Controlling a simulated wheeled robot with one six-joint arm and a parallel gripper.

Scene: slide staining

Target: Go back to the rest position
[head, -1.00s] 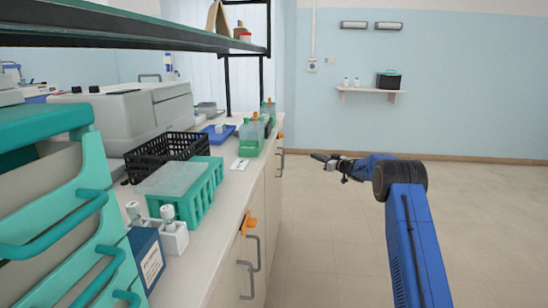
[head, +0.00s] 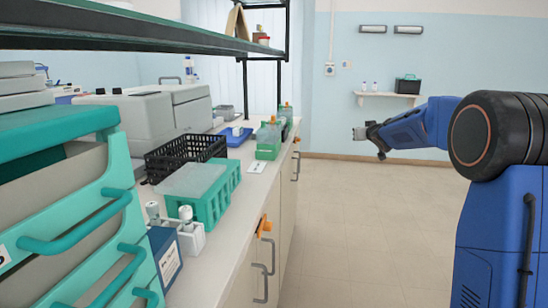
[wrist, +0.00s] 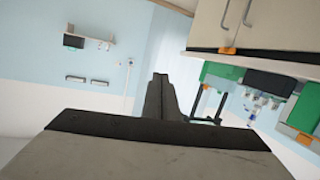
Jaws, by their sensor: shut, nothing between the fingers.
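My blue arm reaches in from the right in the head view, raised over open floor. My gripper (head: 360,133) points left toward the bench and is apart from it. In the wrist view the fingers of my gripper (wrist: 158,95) are together, shut and empty. The wrist view is rolled, with the bench cupboards at the upper right.
The bench top (head: 236,205) runs along the left. On it stand a green rack (head: 212,205), a black basket (head: 172,158), a green bottle carrier (head: 268,150) and teal drawers (head: 75,240). A shelf (head: 190,38) hangs above. The floor (head: 365,235) is clear.

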